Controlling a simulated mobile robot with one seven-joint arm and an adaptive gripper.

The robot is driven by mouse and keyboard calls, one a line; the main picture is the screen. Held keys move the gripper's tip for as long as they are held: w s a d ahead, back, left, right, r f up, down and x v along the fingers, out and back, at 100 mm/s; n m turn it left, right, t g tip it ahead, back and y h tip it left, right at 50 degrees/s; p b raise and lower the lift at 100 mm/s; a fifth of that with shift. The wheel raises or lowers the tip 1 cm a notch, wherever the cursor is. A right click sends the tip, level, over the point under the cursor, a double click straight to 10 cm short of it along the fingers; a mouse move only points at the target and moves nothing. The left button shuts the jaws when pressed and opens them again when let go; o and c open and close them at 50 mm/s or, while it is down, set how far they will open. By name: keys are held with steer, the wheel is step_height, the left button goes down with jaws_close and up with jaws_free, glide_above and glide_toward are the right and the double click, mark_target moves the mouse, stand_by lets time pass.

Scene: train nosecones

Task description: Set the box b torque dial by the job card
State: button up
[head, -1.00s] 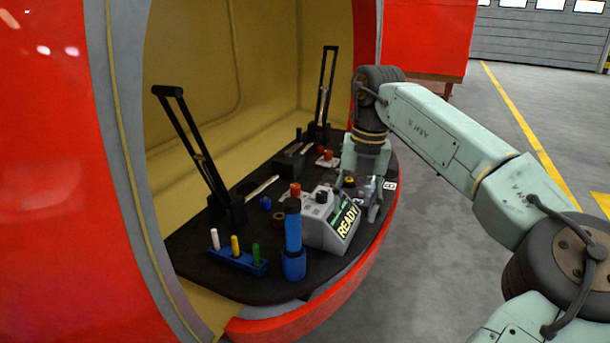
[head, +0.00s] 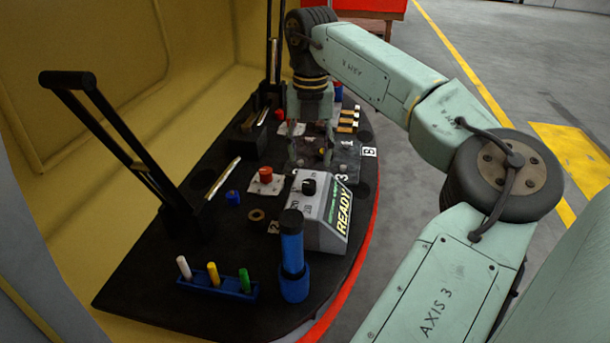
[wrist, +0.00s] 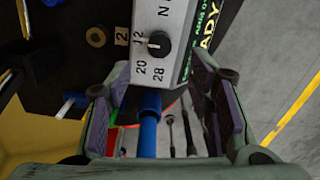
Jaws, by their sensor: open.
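A grey box (head: 318,215) with a lit READY panel stands on the black deck. Its black dial knob (head: 309,186) is on the top face. The wrist view shows the knob (wrist: 158,43) beside the numbers 12, 20 and 28; its exact setting is hard to read. A small B tag (head: 369,152) lies on the deck's right edge, behind the box. My gripper (head: 311,155) points down behind the box, apart from the knob. In the wrist view its fingers (wrist: 158,85) are spread with nothing held. I cannot make out a job card's text.
A blue cylinder (head: 291,245) stands in front of the box. A blue rack (head: 218,287) holds white, yellow and green pegs. A red knob (head: 265,175) sits left of the box. Tall black levers (head: 120,140) rise on the left and back.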

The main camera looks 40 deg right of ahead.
mark_target(309, 183)
step_height(309, 183, down, 8)
steer(key=shift+f+p, duration=0.1)
steer(key=shift+p, duration=0.3)
jaws_close()
stand_by(0.5)
steer(key=shift+n, duration=0.4)
steer(key=n, duration=0.3)
steer(key=shift+n, duration=2.5)
